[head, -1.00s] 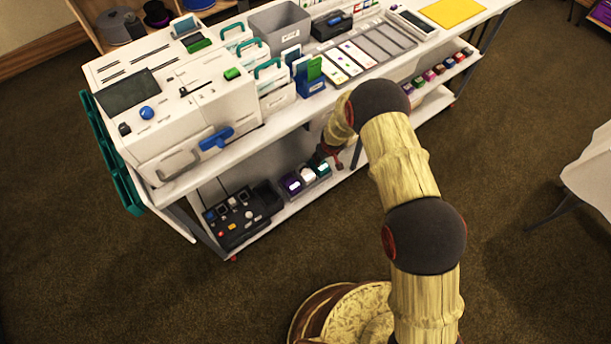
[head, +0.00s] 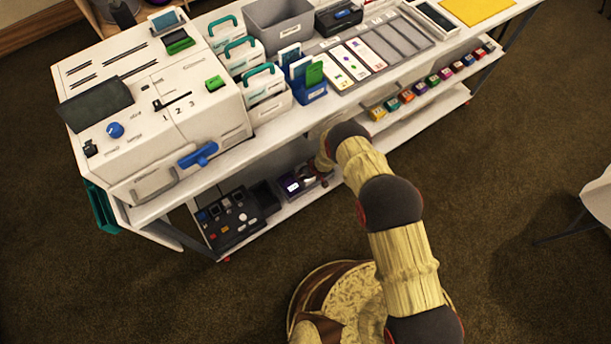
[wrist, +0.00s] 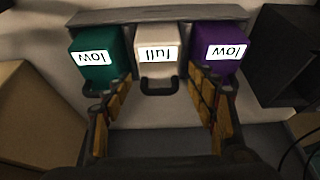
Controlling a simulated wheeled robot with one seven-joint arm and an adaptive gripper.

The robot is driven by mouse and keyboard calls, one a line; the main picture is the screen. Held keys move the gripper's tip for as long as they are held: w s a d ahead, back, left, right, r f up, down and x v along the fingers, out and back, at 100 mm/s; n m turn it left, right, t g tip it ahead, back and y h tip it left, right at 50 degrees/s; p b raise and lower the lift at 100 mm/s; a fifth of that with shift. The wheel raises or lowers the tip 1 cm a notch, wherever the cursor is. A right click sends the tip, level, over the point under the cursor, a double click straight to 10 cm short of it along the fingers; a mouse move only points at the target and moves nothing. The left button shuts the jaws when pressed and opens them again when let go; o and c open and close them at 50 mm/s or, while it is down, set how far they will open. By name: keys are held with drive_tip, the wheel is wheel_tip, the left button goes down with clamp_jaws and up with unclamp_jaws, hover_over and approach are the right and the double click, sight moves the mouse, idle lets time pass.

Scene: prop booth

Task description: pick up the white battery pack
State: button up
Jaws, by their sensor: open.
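The white battery pack (wrist: 158,45) sits in the middle of a grey holder (wrist: 160,16), its label reading "full" upside down in the wrist view. A green pack (wrist: 93,52) stands on its left and a purple pack (wrist: 220,47) on its right, both labelled "low". My gripper (wrist: 160,108) is open and empty, its fingers spread in front of the white pack, one toward each side. In the head view the purple pack (head: 290,186) shows on the cart's lower shelf; my arm hides most of the other packs.
A black box (wrist: 285,55) stands right of the holder in the wrist view, and a tan block (wrist: 35,115) at left. In the head view a black control panel (head: 236,218) shares the lower shelf. The worktop above bears a white machine (head: 160,120) and several bins.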

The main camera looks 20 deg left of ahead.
drive_tip(key=b+x, duration=0.2)
drive_tip(key=x, duration=0.2)
drive_tip(key=shift+w, duration=0.1)
drive_tip(key=shift+c, duration=0.6)
clamp_jaws()
drive_tip(key=shift+w+r, duration=0.1)
idle(0.3)
